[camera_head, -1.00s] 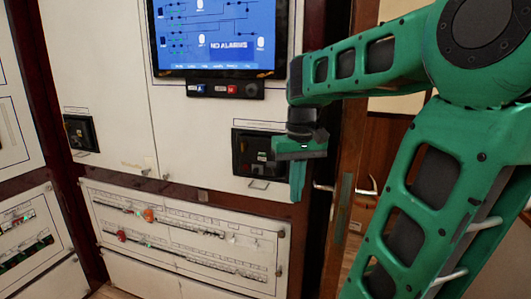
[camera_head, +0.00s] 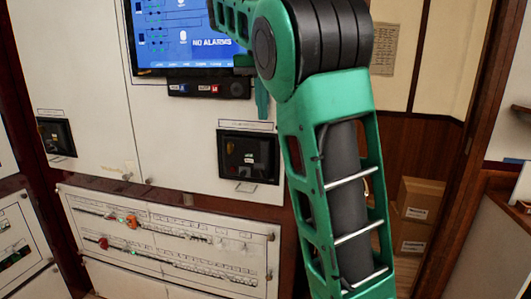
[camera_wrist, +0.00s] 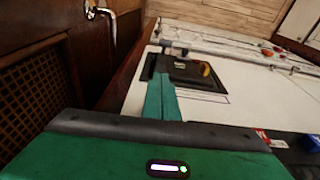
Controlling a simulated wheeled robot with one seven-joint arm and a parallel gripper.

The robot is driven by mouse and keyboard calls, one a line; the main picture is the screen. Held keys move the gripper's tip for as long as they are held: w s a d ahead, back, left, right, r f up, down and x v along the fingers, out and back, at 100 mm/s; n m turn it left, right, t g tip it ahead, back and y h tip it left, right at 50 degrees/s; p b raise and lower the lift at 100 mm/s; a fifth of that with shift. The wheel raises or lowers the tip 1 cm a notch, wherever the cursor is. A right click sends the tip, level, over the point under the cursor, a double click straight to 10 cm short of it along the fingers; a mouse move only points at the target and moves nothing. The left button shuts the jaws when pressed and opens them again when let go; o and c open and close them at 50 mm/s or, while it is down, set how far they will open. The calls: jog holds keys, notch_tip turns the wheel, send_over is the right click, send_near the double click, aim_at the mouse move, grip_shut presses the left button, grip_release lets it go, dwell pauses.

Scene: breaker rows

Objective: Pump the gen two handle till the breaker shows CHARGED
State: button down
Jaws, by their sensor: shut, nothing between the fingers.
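A second black unit (camera_head: 55,137) is at the far left. Their labels are too small to read, so I cannot tell which is gen two, and no CHARGED sign is legible. My gripper (camera_head: 262,104) is partly hidden by my arm, above the right-hand unit and beside the screen. In the wrist view my gripper (camera_wrist: 162,92) has its green fingers together and empty. They point toward the black unit (camera_wrist: 190,70), which has a small yellow part; contact is unclear.
A blue screen (camera_head: 190,30) reading NO ALARMS sits above a black button strip (camera_head: 209,88). Lower panels (camera_head: 175,240) carry orange and red switches. A metal door handle (camera_wrist: 100,18) is left in the wrist view. Boxes (camera_head: 418,205) stand behind my arm.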

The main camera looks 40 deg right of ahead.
jog(key=shift+w+a+r, duration=0.15)
jog(key=shift+r, duration=0.05)
jog(key=shift+f, duration=0.15)
jog(key=shift+d+f, duration=0.25)
jog(key=shift+f, duration=0.7)
